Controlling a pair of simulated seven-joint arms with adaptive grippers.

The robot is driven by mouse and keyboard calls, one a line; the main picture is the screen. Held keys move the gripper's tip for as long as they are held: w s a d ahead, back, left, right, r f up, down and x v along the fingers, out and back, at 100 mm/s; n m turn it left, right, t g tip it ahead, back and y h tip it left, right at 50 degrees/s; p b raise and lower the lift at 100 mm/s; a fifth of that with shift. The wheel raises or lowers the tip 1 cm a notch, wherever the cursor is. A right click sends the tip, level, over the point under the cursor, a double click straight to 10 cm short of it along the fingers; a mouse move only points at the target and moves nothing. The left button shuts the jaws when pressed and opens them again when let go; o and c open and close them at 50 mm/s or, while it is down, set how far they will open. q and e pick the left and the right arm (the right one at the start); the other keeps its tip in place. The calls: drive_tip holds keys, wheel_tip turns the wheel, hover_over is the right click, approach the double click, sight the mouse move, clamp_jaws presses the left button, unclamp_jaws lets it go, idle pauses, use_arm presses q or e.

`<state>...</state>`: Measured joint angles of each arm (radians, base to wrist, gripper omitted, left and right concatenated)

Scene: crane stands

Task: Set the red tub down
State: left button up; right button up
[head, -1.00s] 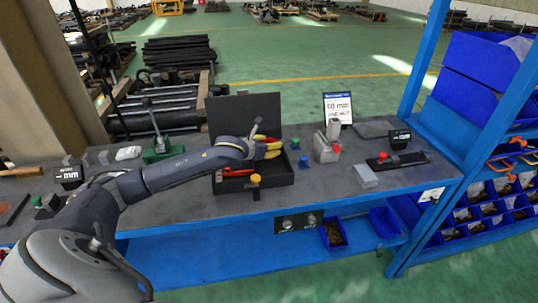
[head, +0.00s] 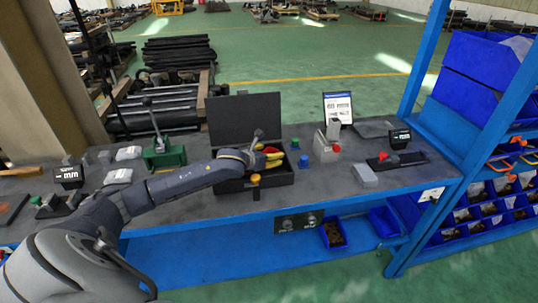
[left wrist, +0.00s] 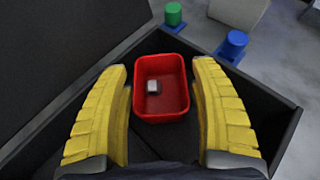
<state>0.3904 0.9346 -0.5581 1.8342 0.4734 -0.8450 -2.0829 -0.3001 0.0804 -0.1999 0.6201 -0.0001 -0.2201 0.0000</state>
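The red tub (left wrist: 162,110) is upright between the two yellow fingers of my left gripper (left wrist: 162,95) in the left wrist view. A small grey block (left wrist: 153,87) lies in it. My right gripper is not in view.
The case lid (head: 243,118) stands up behind. A green knob (head: 295,143) and a blue knob (head: 303,161) are just right of the case. A grey and red device (head: 327,146) stands farther right. A green lever press (head: 163,152) is to the left.

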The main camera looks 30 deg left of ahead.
use_arm(q)
drive_tip(key=shift+o, duration=0.5)
drive_tip(key=shift+r, duration=0.1)
drive_tip(key=shift+s+r, duration=0.1)
drive_tip(key=shift+s, duration=0.1)
drive_tip(key=shift+v, duration=3.6)
drive_tip(key=shift+w, duration=0.1)
